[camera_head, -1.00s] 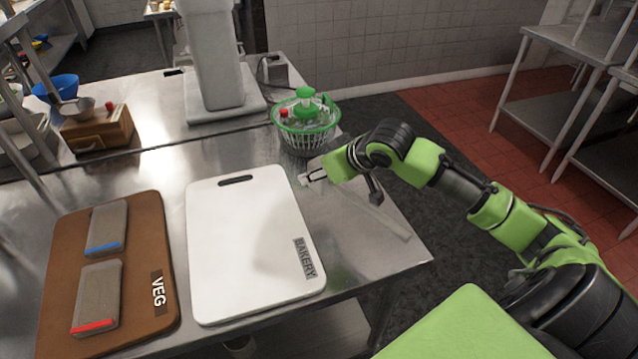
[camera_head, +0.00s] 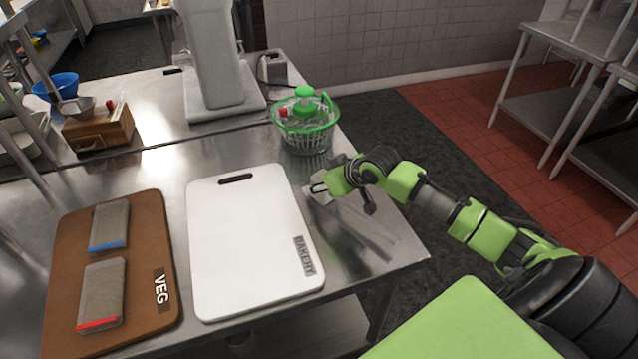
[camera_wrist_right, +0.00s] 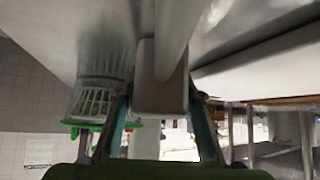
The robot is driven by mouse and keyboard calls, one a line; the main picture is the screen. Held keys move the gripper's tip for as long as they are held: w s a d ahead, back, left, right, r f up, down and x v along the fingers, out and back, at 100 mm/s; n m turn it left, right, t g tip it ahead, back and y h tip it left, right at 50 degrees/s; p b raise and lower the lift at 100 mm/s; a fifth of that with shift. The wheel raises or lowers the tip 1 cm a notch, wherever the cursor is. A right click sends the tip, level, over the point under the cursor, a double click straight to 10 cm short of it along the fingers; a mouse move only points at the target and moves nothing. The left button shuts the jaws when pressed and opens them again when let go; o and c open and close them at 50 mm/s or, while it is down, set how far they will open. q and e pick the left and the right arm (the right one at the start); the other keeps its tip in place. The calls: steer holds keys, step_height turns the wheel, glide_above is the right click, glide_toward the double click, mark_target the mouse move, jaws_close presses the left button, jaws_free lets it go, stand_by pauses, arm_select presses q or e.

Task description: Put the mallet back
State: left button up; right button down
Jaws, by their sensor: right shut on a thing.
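My right gripper (camera_head: 317,188) is over the steel table, between the white cutting board and the green salad spinner. In the right wrist view, the right gripper's fingers (camera_wrist_right: 160,115) are shut on the mallet (camera_wrist_right: 163,78), at its pale block-shaped head. Its lighter round handle runs from the head to the top edge of that view. In the head view the mallet is small and partly covered by the gripper, and I cannot tell whether it touches the table. My left gripper is out of view.
A white board marked BAKERY (camera_head: 245,240) lies left of the gripper. A brown board marked VEG (camera_head: 60,290) carries two grey blocks. The salad spinner (camera_head: 305,120) stands close behind the gripper. The table's right edge is near, with bare steel in front.

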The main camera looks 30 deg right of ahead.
mark_target(342, 199)
steer(key=c, duration=1.4)
jaws_free()
steer(key=shift+f, duration=0.1)
steer(key=b+v, duration=0.1)
steer(key=v, duration=1)
steer(key=shift+s, duration=0.15)
steer(key=shift+s+r, duration=0.25)
steer(key=shift+r, duration=0.25)
